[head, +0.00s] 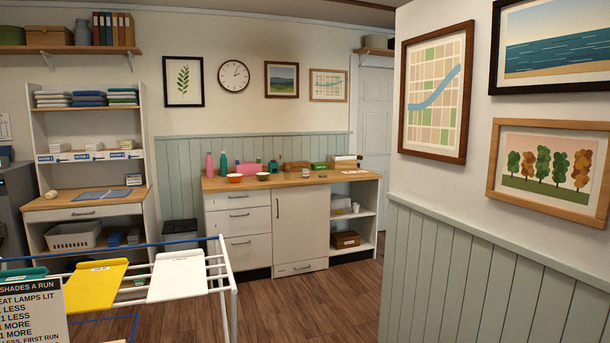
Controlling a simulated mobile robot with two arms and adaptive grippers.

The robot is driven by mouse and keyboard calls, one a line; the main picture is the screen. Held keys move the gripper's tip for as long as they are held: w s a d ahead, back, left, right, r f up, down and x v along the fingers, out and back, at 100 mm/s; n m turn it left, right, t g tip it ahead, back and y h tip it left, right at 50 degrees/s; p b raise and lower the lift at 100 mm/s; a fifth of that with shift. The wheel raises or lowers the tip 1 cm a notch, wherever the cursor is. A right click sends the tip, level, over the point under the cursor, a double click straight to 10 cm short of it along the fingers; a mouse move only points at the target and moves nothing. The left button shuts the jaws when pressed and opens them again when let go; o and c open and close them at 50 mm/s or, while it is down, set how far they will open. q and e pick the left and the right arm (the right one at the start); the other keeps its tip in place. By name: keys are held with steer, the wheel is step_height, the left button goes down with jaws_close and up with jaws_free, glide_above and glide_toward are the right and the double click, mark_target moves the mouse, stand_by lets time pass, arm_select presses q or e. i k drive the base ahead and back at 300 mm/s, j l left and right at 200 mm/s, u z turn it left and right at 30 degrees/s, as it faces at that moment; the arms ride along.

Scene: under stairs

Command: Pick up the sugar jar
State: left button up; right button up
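No jar can be made out clearly as the sugar jar at this distance. A wooden counter (290,179) on white cabinets stands against the far wall, with several small items on it. Among them are a pink bottle (210,165), a teal bottle (223,163), an orange bowl (235,178) and a green bowl (263,176). Some small items toward the counter's right half are too small to name. Neither of my grippers shows in the head view.
A white rack (229,270) with a yellow panel (94,286) and a white panel (177,275) stands in the left foreground. A printed sign (33,305) is at lower left. A wall (470,265) closes the right side. Wooden floor (325,305) lies open before the counter.

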mark_target(305, 170)
steer(key=i+l+z, duration=0.15)
steer(key=i, duration=0.8)
steer(key=i+l+z, duration=0.1)
steer(key=i, duration=0.85)
steer(key=i+u, duration=0.2)
steer(key=i, duration=0.3)
steer(key=i+u, duration=0.2)
steer(key=i, duration=0.3)
steer(key=i+l+u, duration=0.15)
steer(key=i, duration=0.35)
steer(key=i+l+u, duration=0.2)
steer(key=i, duration=0.25)
steer(key=i+j, duration=0.1)
steer(key=i, duration=0.8)
steer(key=i+j+u, duration=0.1)
steer(key=i, duration=0.85)
steer(key=i+l+z, duration=0.1)
steer(key=i+l, duration=0.25)
steer(key=i+l+z, duration=0.1)
steer(key=i+l, duration=0.15)
steer(key=i, duration=0.35)
steer(key=i+l+z, duration=0.1)
steer(key=i+l, duration=0.15)
steer(key=i, duration=0.25)
